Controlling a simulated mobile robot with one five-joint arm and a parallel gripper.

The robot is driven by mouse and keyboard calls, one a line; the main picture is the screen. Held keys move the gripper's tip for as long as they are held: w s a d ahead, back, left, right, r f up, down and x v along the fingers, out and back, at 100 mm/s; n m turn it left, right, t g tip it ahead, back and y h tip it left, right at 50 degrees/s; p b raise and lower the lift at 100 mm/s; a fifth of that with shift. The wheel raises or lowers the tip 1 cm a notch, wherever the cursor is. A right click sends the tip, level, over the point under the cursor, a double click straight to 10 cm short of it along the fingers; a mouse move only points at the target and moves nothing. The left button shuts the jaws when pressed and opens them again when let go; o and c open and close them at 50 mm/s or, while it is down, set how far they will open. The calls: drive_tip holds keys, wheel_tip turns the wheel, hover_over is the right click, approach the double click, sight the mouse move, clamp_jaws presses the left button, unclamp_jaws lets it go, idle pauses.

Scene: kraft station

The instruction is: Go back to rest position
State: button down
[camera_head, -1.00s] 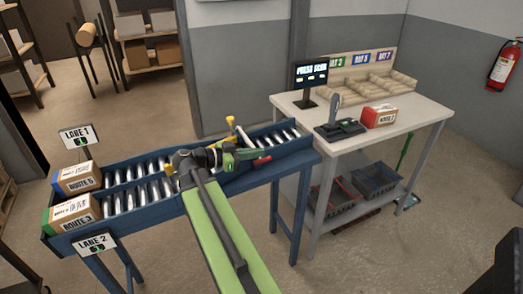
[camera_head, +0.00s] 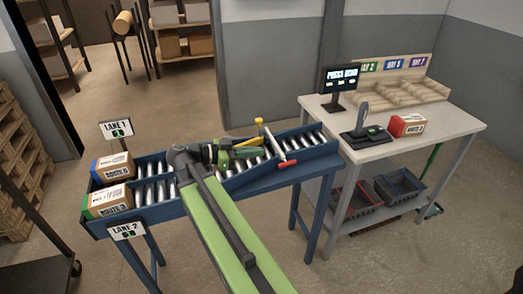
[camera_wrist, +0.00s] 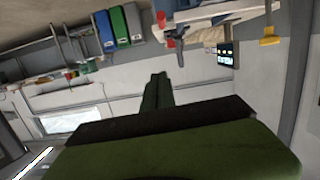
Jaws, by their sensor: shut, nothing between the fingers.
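My arm reaches over the blue roller conveyor (camera_head: 310,170) in the head view. My gripper (camera_head: 254,150) is above the rollers near the middle of the conveyor, apart from the boxes. In the wrist view my gripper (camera_wrist: 158,80) points away from the camera with its dark green fingers together and nothing between them. A pivoting bar with a yellow-topped post (camera_head: 258,122) and a red end (camera_head: 281,164) lies just beyond the gripper; whether they touch cannot be told.
A ROUTE 5 box (camera_head: 112,168) and a ROUTE 3 box (camera_head: 107,201) sit at the conveyor's left end. On the right, a white table (camera_head: 440,122) holds a screen (camera_head: 340,78), a scanner stand (camera_head: 366,133) and a red-sided box (camera_head: 407,125). Open floor lies behind the conveyor.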

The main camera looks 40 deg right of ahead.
idle(0.4)
drive_tip(key=w+a+f+n+t+y+p, duration=0.2)
drive_tip(key=a+n, duration=0.5)
drive_tip(key=a, duration=0.4)
drive_tip(key=w+a+f+n+t+y+p, duration=0.2)
drive_tip(key=a+f+n+y, duration=0.4)
drive_tip(key=a, duration=0.5)
drive_tip(key=w+a+f+n+t+y+p, duration=0.2)
drive_tip(key=a+n+y, duration=0.4)
drive_tip(key=a+n, duration=0.4)
drive_tip(key=shift+w+a+f+t+p, duration=0.35)
drive_tip(key=shift+w+a+f+t, duration=0.2)
drive_tip(key=shift+w+f, duration=0.85)
drive_tip(key=shift+d, duration=0.1)
